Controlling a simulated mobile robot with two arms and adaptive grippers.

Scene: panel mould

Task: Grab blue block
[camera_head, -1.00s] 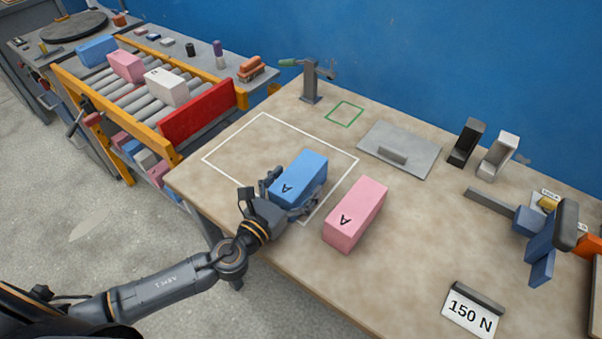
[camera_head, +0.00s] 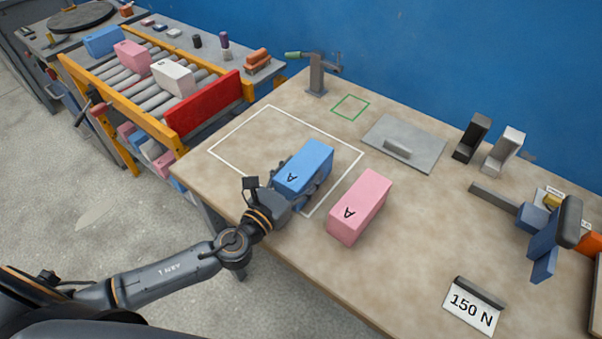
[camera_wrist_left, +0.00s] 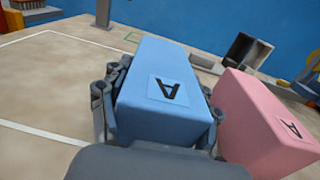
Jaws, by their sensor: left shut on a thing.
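The left wrist view shows the blue block (camera_wrist_left: 165,90) between the fingers. Whether its underside touches the table is hidden. A pink block (camera_head: 358,207), also marked A, stands just right of it. My right gripper is not in view.
A grey plate with a handle (camera_head: 405,143) lies behind the pink block. A green outlined square (camera_head: 350,107) and a clamp-like post (camera_head: 317,75) are at the back. A 150 N sign (camera_head: 473,306) stands at the front right. The white square's left part is clear.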

